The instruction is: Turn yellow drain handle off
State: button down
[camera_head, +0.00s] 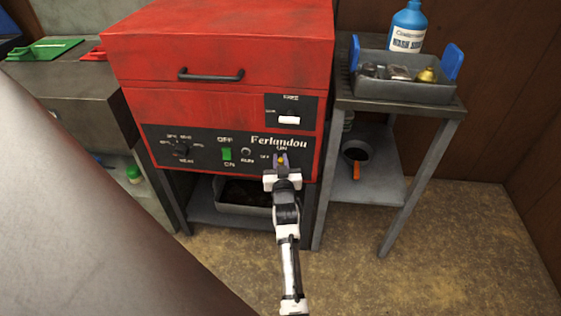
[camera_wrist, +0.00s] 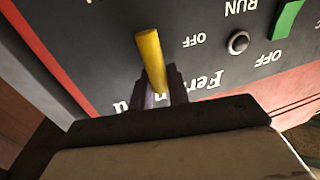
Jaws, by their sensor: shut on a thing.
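The yellow drain handle (camera_wrist: 151,60) sticks out from the black control panel of the red machine. In the head view only a small yellow bit of the handle (camera_head: 281,160) shows between my fingers, under an "ON" label and right of an "OFF" label. My gripper (camera_head: 281,166) is at the panel's right end, shut on the handle. In the wrist view my gripper's fingers (camera_wrist: 164,88) lie around the handle's lower part, and its rounded end stays free. The wrist housing hides the lower part of that view.
A green switch (camera_head: 227,154), a round button (camera_head: 246,152) and a dial (camera_head: 181,149) sit left on the panel. A tray (camera_head: 277,208) stands beneath the machine. A metal side table (camera_head: 349,103) with a blue bottle (camera_head: 407,25) stands close at the right.

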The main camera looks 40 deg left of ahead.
jog(key=n, duration=0.1)
jog(key=n+p, duration=0.1)
jog(key=n, duration=0.1)
jog(key=shift+s+a+n+h, duration=0.2)
jog(key=shift+a+n+h, duration=0.1)
jog(key=shift+s+a+f+n+h+p, duration=0.2)
jog(key=shift+f+n+h+p, duration=0.3)
jog(key=shift+n, duration=1.5)
jog(key=shift+s+a+f+n+h+p, duration=0.1)
jog(key=shift+a+f+n+h+p, duration=0.4)
jog(key=shift+n, duration=1.5)
jog(key=shift+s+d+f+n+h+p, duration=0.2)
jog(key=shift+n+h, duration=0.5)
jog(key=shift+n, duration=1.3)
jog(key=shift+w+a, duration=0.1)
jog(key=shift+a, duration=0.05)
jog(key=c, duration=1.4)
grip_release()
